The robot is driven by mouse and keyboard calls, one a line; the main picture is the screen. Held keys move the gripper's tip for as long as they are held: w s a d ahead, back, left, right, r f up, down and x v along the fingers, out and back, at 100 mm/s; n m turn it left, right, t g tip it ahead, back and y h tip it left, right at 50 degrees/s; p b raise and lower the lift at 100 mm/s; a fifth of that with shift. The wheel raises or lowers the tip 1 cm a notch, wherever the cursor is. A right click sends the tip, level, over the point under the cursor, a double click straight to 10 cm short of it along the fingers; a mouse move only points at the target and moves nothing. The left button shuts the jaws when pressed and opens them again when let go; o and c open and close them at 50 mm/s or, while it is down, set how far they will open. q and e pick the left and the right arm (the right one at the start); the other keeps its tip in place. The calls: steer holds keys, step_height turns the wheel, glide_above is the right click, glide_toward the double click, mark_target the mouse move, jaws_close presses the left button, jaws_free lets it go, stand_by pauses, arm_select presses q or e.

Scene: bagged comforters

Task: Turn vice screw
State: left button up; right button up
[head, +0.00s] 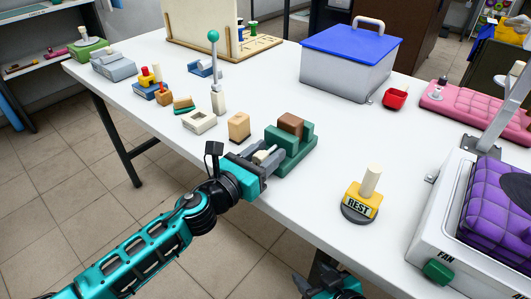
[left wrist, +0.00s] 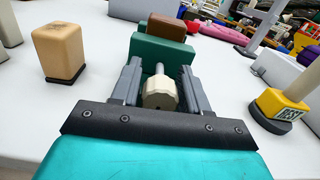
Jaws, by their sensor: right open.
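The green vice (head: 296,150) stands at the table's near edge with a brown block (head: 290,124) in its top. Its screw has a cream faceted knob (left wrist: 159,93) on a grey rod, facing my left gripper. My left gripper (head: 262,161) reaches over the edge with its grey fingers on either side of the knob. In the left wrist view the knob sits between the fingers (left wrist: 160,82); I cannot tell whether both press on it. My right gripper (head: 318,278) is at the bottom of the head view, low before the table, partly cut off, open with nothing seen in it.
A wooden block (head: 239,127) stands left of the vice. A yellow REST button stand (head: 361,203) is to the right, before a white machine (head: 437,215) with a purple bagged comforter (head: 501,198). A blue-lidded box (head: 347,72) is behind. Table between is clear.

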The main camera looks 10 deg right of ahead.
arm_select(q)
steer(key=shift+o, duration=1.1)
steer(key=shift+a, duration=0.1)
steer(key=shift+s+a, duration=0.25)
steer(key=shift+a, duration=0.05)
steer(key=v, duration=1.2)
arm_select(e)
steer(key=shift+r, duration=0.1)
arm_select(q)
steer(key=shift+s, duration=0.1)
